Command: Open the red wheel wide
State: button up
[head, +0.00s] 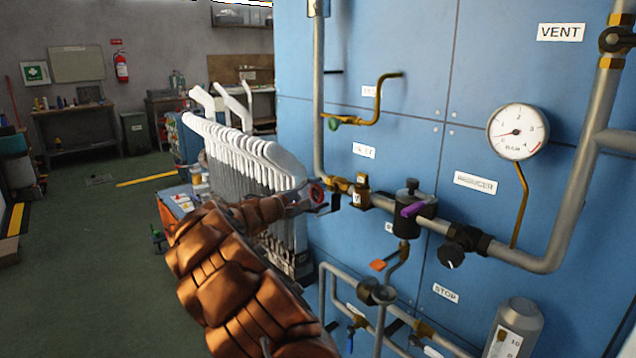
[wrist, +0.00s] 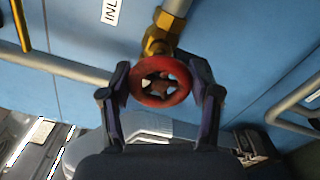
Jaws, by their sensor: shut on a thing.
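The red wheel (wrist: 161,82) is a small round handwheel with a star-shaped hub, on a brass valve (wrist: 157,46) in the wrist view. In the head view the red wheel (head: 316,193) shows small at the left end of the brass fitting on the pipe. My gripper (wrist: 161,88) has one finger on each side of the wheel's rim and is shut on it. In the head view my gripper (head: 314,196) is at the wheel, partly hidden by its own links. How far the wheel is turned cannot be told.
A rack of white forms (head: 250,150) stands left of the wheel. Green floor (head: 90,260) is free further left.

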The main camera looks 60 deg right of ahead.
jog(key=n+p, duration=0.2)
jog(key=p, duration=0.1)
jog(key=n+p, duration=0.1)
jog(key=shift+r+n, duration=0.25)
jog(key=shift+n, duration=0.15)
jog(key=n+p, duration=0.3)
jog(key=p, duration=0.1)
jog(key=shift+f+n, duration=0.1)
jog(key=shift+n, duration=0.2)
jog(key=n+p, duration=0.3)
jog(key=p, duration=0.1)
jog(key=shift+n, duration=0.4)
jog(key=n+p, duration=0.3)
jog(key=shift+f+n, duration=0.1)
jog(key=shift+n, duration=0.2)
jog(key=n+p, duration=0.3)
jog(key=shift+f, duration=0.1)
jog(key=n+p, duration=0.2)
jog(key=n, duration=0.2)
jog(key=shift+p, duration=0.3)
jog(key=n+p, duration=0.2)
jog(key=n, duration=0.2)
jog(key=shift+f+n+p, duration=0.15)
jog(key=shift+n+p, duration=0.45)
jog(key=shift+n, duration=0.8)
